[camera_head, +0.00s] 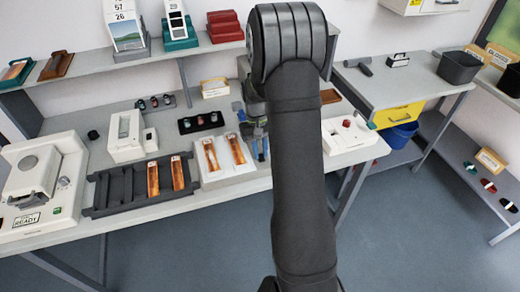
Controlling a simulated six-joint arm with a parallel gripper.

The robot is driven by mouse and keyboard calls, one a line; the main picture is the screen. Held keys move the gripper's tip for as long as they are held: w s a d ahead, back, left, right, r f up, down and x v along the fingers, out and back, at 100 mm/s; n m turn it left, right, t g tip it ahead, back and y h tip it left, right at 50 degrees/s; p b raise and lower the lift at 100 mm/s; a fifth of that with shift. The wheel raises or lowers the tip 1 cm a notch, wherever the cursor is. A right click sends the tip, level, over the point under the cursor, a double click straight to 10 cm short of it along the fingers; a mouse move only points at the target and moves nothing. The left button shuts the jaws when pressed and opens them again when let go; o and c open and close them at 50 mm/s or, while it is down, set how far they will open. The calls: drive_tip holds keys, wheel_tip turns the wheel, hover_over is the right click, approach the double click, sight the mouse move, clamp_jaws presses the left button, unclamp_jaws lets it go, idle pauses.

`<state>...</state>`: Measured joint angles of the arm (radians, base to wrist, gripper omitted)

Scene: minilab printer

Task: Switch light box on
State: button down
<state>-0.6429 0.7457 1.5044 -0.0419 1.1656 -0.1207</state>
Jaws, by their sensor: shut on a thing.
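The light box (222,178) is a low white box on the bench, left of my arm. Two orange film strips, a left one (211,155) and a right one (236,149), lie on its top. I cannot tell whether it is lit. My gripper (260,148) points down at the right end of the light box, close to or touching it; I cannot tell which. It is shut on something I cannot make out. No switch shows clearly; my gripper and arm hide part of the box's right end.
A dark rack (108,198) with more orange strips stands left of the light box. A black tray (200,122) with small canisters is behind it. A white device with a red knob (346,132) stands to the right. A white machine (38,178) fills the far left.

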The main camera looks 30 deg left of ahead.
drive_tip(key=shift+s+d+t+y, duration=0.15)
drive_tip(key=shift+s+t+y, duration=0.05)
drive_tip(key=shift+t+y, duration=0.3)
drive_tip(key=c, duration=1.3)
unclamp_jaws()
drive_tip(key=r, duration=0.5)
drive_tip(key=w+a+r, duration=0.1)
drive_tip(key=r, duration=1.1)
drive_tip(key=shift+w+a+r, duration=0.2)
drive_tip(key=shift+w+a, duration=0.1)
drive_tip(key=shift+w, duration=0.05)
drive_tip(key=shift+f, duration=0.15)
